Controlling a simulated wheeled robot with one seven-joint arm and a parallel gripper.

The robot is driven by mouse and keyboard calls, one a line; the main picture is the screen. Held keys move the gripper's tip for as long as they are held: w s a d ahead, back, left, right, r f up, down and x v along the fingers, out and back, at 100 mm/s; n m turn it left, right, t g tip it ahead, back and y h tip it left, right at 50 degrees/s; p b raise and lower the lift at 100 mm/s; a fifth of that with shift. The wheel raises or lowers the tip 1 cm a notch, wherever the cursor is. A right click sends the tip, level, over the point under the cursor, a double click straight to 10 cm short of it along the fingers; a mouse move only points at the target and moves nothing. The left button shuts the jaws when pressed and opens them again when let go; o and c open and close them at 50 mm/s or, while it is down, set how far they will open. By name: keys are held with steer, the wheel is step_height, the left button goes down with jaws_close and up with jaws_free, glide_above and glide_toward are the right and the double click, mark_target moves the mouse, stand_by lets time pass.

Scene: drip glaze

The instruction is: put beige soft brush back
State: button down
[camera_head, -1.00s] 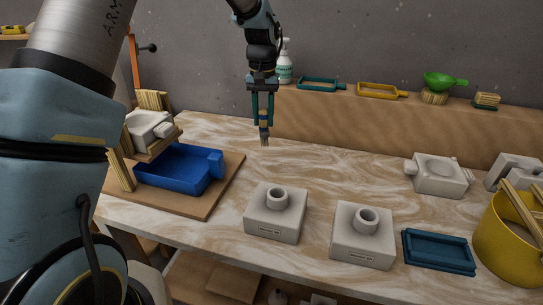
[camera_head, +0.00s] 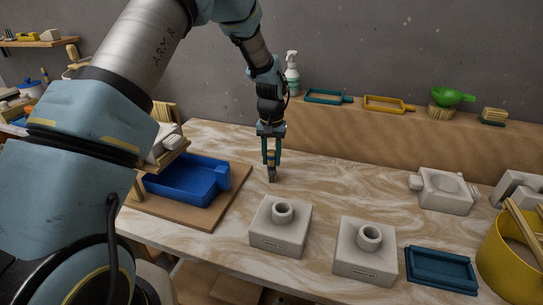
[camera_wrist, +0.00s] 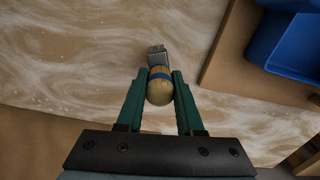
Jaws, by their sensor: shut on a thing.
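My gripper (camera_head: 271,160) points down over the marble-patterned table (camera_head: 330,185), and its green fingers are shut on the beige soft brush. In the wrist view the brush (camera_wrist: 159,86) sits between the two fingertips, with a rounded wooden handle end, a blue band and a grey head pointing away from the palm. In the head view the brush (camera_head: 271,174) hangs upright with its head down, close above or touching the tabletop; I cannot tell which.
A blue tray (camera_head: 185,187) on a brown board (camera_head: 213,211) lies left of my gripper. Two grey blocks with round necks (camera_head: 279,232) (camera_head: 364,257), a teal tray (camera_head: 440,272) and a yellow bucket (camera_head: 495,262) stand to the right. A raised ledge (camera_head: 350,132) runs behind.

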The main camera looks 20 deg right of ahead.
steer(key=shift+f, duration=0.15)
steer(key=c, duration=0.5)
jaws_free()
steer(key=shift+c, duration=0.2)
step_height(320, 180, up, 12)
steer(key=b, duration=0.4)
steer(key=a+n, duration=0.3)
steer(key=a, duration=1.8)
steer(key=s+a+n, duration=0.1)
steer(key=s+a, duration=0.4)
steer(key=a, duration=0.2)
steer(key=s+a+f+n+t, duration=0.1)
steer(key=s+a, duration=0.4)
steer(key=a, duration=0.3)
steer(key=shift+s+a+f+n+t, duration=0.15)
steer(key=shift+s+a+n+t, duration=0.15)
steer(key=shift+s+n, duration=0.1)
